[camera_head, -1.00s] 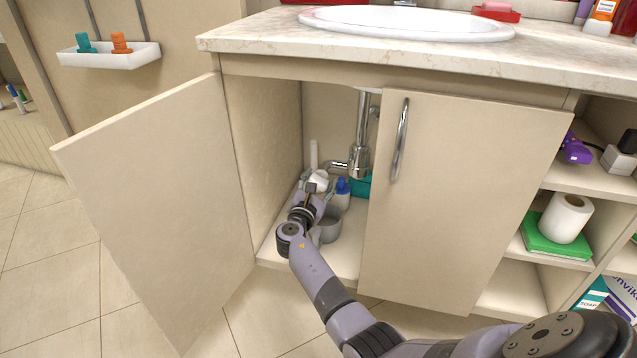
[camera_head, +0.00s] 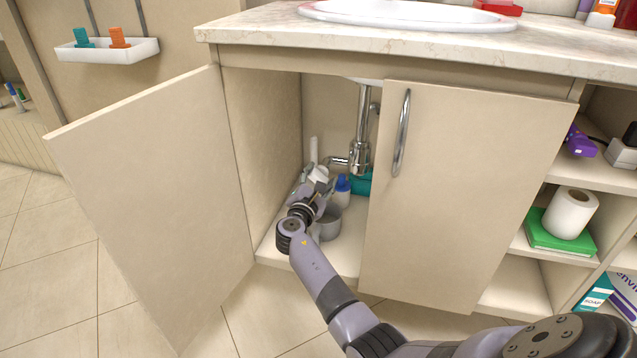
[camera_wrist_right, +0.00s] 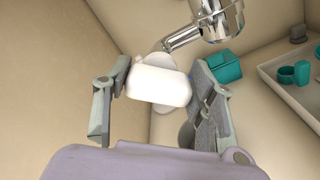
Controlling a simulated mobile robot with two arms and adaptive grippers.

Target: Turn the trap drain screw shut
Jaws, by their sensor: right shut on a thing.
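The chrome trap (camera_head: 359,157) hangs below the basin inside the open cabinet, with its side pipe running left. The trap also shows at the top of the right wrist view (camera_wrist_right: 217,18). My right gripper (camera_head: 321,186) is inside the cabinet, below and left of the trap. In the right wrist view its fingers (camera_wrist_right: 158,103) stand either side of a rounded white piece (camera_wrist_right: 160,86) and are shut on it. The white piece lies in front of the side pipe's end. I cannot tell whether it is the drain screw. My left gripper is not in view.
A grey pot (camera_head: 329,224) and a blue-capped bottle (camera_head: 342,190) stand close by the gripper. A teal container (camera_wrist_right: 223,66) is behind.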

